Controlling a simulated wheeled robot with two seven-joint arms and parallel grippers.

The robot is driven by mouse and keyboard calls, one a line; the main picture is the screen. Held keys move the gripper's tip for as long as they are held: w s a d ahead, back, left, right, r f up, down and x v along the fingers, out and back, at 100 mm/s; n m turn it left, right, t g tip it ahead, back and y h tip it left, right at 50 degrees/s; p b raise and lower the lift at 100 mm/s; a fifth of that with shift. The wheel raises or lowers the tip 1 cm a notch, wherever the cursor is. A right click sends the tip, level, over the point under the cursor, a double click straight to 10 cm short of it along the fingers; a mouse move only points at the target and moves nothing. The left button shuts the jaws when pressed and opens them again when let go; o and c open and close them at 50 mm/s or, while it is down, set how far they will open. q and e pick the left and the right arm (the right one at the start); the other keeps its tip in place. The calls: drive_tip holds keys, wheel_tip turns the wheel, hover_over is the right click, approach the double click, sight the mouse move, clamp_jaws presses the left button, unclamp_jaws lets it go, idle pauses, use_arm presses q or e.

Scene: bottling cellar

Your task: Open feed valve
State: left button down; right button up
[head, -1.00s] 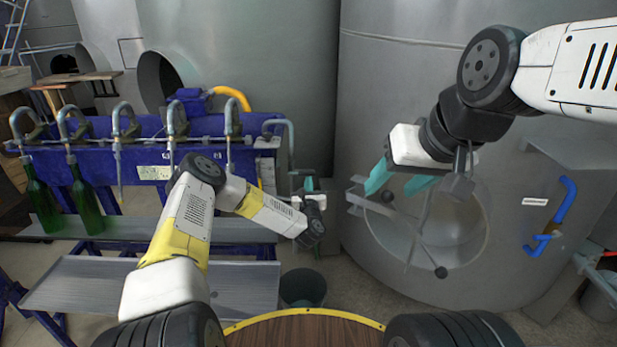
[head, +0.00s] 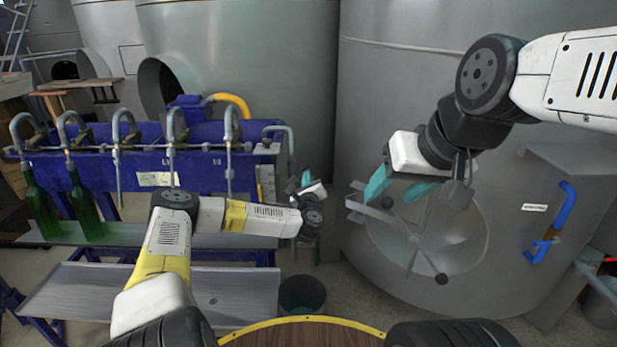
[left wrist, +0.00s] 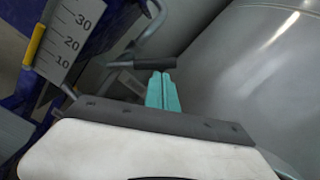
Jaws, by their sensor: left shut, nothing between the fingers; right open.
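In the left wrist view, a lever with a dark grip (left wrist: 155,64), apparently the feed valve handle, lies crosswise at the fingertips of my left gripper (left wrist: 162,76). The teal fingers are shut together and empty. I cannot tell whether they touch the grip. In the head view, my left gripper (head: 306,180) is beside the right end of the blue bottling rack, below a grey bent pipe (head: 290,150); the lever is too small to make out there. My right gripper (head: 398,189) is open and empty before the large tank's round hatch (head: 465,235).
A scale plate (left wrist: 72,40) with a yellow marker stands left of the lever. The blue filler rack (head: 80,175) carries curved spouts and two green bottles (head: 85,210). A dark bucket (head: 302,295) stands below my left gripper. A blue handle (head: 566,205) is at right.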

sight(301, 171)
use_arm(q)
drive_tip(key=shift+a+r, duration=1.05)
drive_tip(key=shift+r, duration=0.25)
drive_tip(key=shift+a+r, duration=0.3)
drive_tip(key=shift+a, duration=0.2)
drive_tip(key=shift+a+r, duration=0.25)
drive_tip(key=shift+a, duration=0.4)
drive_tip(key=shift+d, duration=0.1)
